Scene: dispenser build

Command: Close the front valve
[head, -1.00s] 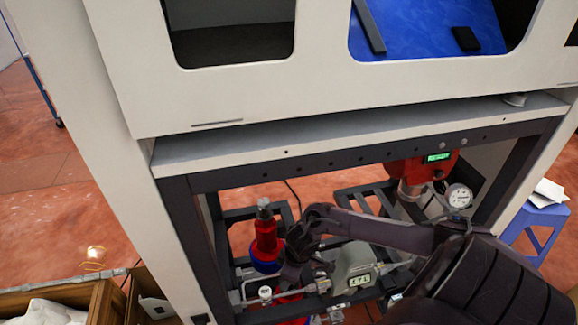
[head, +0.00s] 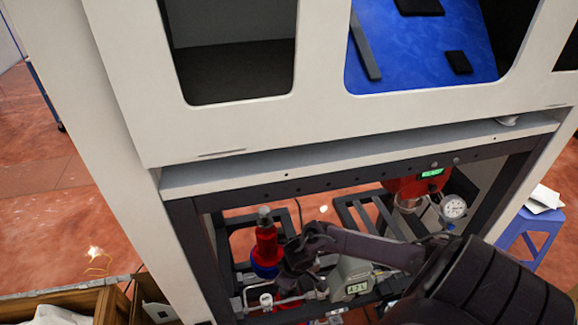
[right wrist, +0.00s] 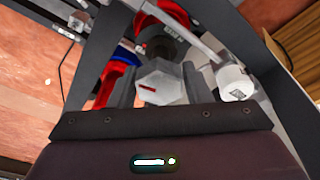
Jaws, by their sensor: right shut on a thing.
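My right gripper (head: 294,277) reaches into the lower frame of the cabinet, low beside a red and blue bottle-like part (head: 267,250). In the right wrist view, the right gripper (right wrist: 160,90) has its two fingers on either side of a grey hexagonal knob (right wrist: 160,82) with a small red mark. It is shut on this knob, which looks like the front valve's handle. The valve body below is mostly hidden by the knob and fingers. Whether the valve is open or closed cannot be told. My left gripper is not in view.
A grey meter with a display (head: 352,280) stands right of the gripper. A thin pipe with a white fitting (head: 266,301) runs at the front. A round gauge (head: 453,207) and a red unit (head: 418,184) sit at the right. The cabinet's crossbar (head: 350,178) passes above my arm.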

